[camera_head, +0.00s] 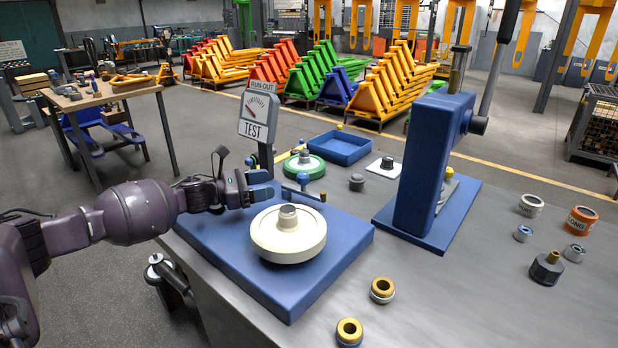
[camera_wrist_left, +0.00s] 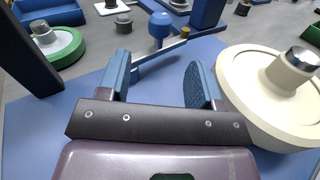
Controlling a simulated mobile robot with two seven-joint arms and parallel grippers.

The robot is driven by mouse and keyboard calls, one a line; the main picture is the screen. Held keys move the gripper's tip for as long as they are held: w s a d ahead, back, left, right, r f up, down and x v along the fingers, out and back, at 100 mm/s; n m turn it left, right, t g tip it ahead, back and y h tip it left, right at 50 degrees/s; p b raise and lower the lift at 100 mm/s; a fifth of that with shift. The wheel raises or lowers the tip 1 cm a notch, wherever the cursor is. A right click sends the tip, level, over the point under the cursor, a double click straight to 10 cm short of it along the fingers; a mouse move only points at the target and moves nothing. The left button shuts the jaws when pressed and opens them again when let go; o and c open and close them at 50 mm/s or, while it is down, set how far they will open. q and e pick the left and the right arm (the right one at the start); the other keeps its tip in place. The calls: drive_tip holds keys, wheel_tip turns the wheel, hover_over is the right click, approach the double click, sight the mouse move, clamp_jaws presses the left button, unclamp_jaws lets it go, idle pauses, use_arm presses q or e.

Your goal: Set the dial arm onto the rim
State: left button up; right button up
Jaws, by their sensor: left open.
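The dial arm is a thin blue bar with a blue ball knob (camera_head: 303,178) and a gold tip, behind the cream wheel (camera_head: 270,242) in the head view. In the left wrist view, the knob (camera_wrist_left: 160,25) is ahead of the fingers, and the gold tip stands apart from the wheel's rim (camera_wrist_left: 232,85). The wheel lies flat on a blue base plate (camera_head: 215,240) with a metal hub through it. My left gripper (camera_head: 268,184) is open, left of the knob and beside the wheel; its two blue fingers (camera_wrist_left: 158,80) have nothing gripped between them. My right gripper is not in view.
A RUN-OUT TEST dial sign (camera_head: 258,115) stands behind my left gripper. A green-rimmed wheel (camera_head: 304,165) and a blue tray (camera_head: 342,148) are farther back. A tall blue press (camera_head: 425,165) stands to the right. Several rings and small parts lie on the grey bench (camera_head: 470,290).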

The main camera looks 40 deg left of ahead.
sight(302, 178)
use_arm(q)
drive_tip(key=shift+w+d, duration=0.25)
drive_tip(key=shift+w, duration=0.1)
drive_tip(key=b+x, duration=0.1)
drive_tip(key=x, duration=0.6)
drive_tip(key=shift+w+d+f, duration=0.1)
drive_tip(key=shift+w+d, duration=0.1)
drive_tip(key=shift+w, duration=0.05)
drive_tip(key=shift+w+d+b, duration=0.3)
drive_tip(key=shift+w+d, duration=0.1)
drive_tip(key=shift+w, duration=0.1)
drive_tip(key=shift+w+d, duration=0.1)
drive_tip(key=shift+w, duration=0.1)
clamp_jaws()
